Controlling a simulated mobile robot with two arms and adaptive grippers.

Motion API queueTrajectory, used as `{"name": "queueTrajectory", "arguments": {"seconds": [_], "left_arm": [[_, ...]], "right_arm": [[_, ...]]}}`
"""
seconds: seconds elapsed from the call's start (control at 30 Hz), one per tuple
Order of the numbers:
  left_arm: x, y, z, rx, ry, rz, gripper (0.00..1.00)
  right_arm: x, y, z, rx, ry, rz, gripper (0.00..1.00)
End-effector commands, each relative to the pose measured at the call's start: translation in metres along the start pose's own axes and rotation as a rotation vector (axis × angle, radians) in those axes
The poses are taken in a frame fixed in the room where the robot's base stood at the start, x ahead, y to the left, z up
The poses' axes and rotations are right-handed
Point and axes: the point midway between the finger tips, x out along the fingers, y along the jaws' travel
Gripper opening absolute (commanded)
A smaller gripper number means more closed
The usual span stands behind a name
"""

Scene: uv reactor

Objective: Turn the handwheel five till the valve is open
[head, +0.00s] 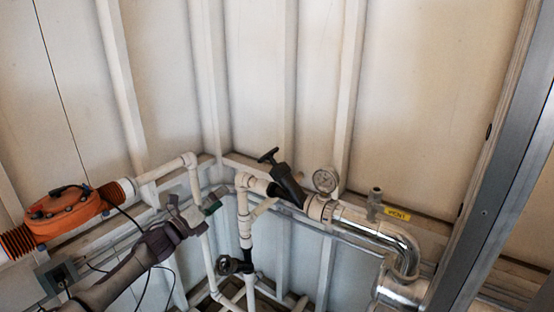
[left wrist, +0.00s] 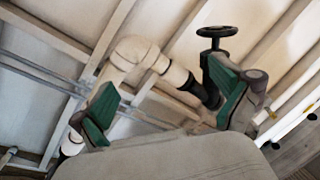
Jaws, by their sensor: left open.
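A black handwheel (head: 268,155) tops a tilted black valve (head: 287,183) on the white pipe, left of the gauge. A black handwheel (left wrist: 217,32) on a black valve body also shows in the left wrist view, beyond the right finger. A second dark handwheel (head: 228,265) sits lower on a vertical pipe. No number is readable on either wheel. My left gripper (head: 196,205) is open, left of both wheels and apart from them. In the left wrist view its green-padded fingers (left wrist: 168,98) are spread with nothing gripped; the right finger partly covers the valve.
An orange reactor housing (head: 66,211) with ribbed ends stands at the left. A round gauge (head: 325,180), a yellow label (head: 397,214) and a shiny metal elbow (head: 405,257) lie to the right. White pipes (head: 243,215) run close to my left gripper. Cables hang near my arm.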

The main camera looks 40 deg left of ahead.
Motion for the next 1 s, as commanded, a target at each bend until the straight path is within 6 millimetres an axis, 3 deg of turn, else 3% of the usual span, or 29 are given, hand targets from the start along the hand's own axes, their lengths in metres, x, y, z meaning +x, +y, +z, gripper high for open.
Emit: {"name": "queueTrajectory", "arguments": {"seconds": [0.03,0.1,0.2,0.37,0.8,1.0], "left_arm": [[0.002,-0.027,0.002,0.064,0.033,-0.078,1.00],[0.003,-0.055,0.004,0.123,0.061,-0.156,1.00],[0.004,-0.076,0.004,0.164,0.080,-0.212,1.00],[0.019,-0.085,0.005,0.172,0.081,-0.225,1.00],[0.098,-0.101,-0.001,0.168,0.077,-0.221,1.00],[0.123,-0.105,-0.005,0.168,0.078,-0.219,1.00]], "right_arm": [[0.005,0.000,0.001,0.000,-0.001,0.000,0.43],[0.006,0.000,0.001,0.000,-0.001,0.000,0.43],[0.006,0.000,0.002,0.000,-0.001,0.000,0.43],[0.002,0.000,0.003,0.000,-0.004,0.000,0.43],[-0.017,0.000,0.004,0.000,-0.010,-0.001,0.43],[-0.024,0.000,0.003,0.000,-0.008,0.000,0.43]]}}
